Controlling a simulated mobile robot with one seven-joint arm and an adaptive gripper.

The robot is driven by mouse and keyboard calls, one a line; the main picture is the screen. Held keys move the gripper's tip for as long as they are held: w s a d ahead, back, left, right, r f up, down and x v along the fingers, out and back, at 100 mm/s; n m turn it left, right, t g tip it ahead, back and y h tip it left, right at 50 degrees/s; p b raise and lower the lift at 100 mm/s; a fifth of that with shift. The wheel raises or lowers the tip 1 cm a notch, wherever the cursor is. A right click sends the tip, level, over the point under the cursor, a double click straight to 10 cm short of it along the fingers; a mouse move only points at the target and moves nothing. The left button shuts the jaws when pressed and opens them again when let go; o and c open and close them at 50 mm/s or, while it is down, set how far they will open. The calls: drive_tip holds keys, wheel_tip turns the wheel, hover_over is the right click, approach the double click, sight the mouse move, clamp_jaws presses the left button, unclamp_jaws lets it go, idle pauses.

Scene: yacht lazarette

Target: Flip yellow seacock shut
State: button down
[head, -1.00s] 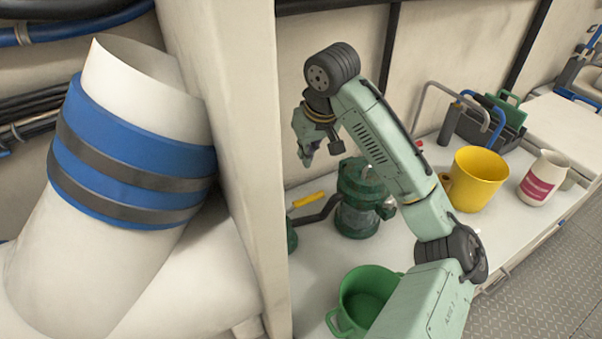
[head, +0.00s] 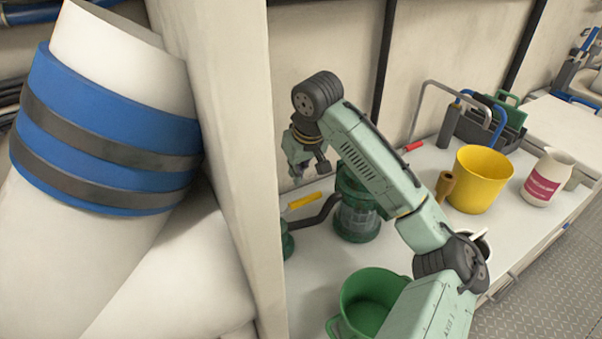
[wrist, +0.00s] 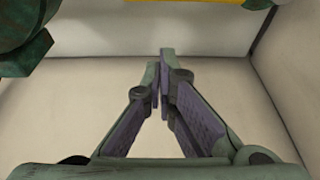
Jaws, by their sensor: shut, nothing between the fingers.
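The yellow seacock handle (head: 304,201) lies nearly level, its right end slightly higher, just left of the green strainer (head: 357,208) with a clear bowl. A dark curved pipe (head: 318,215) runs below it. My gripper (head: 311,172) points down above the yellow handle, apart from it, near the back wall. In the wrist view my gripper (wrist: 161,78) is shut and empty, its fingertips together. A yellow strip (wrist: 212,2), seemingly the handle, shows at the top edge there. The valve body is mostly hidden behind the white post.
A white post (head: 218,120) and a large banded hose (head: 110,130) stand at left. A green pot (head: 370,300), yellow bucket (head: 480,180), wooden handle (head: 445,188), red handle (head: 413,146) and white jug (head: 547,178) are on the counter.

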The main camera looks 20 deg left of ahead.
sight(297, 207)
drive_tip(key=shift+s+d+f+b, duration=0.2)
drive_tip(key=shift+s+d+b, duration=0.2)
drive_tip(key=shift+s+d, duration=0.2)
drive_tip(key=shift+s+d+f+b, duration=0.15)
drive_tip(key=shift+s+d+b, duration=0.2)
drive_tip(key=shift+s+d, duration=0.25)
drive_tip(key=shift+w, duration=0.1)
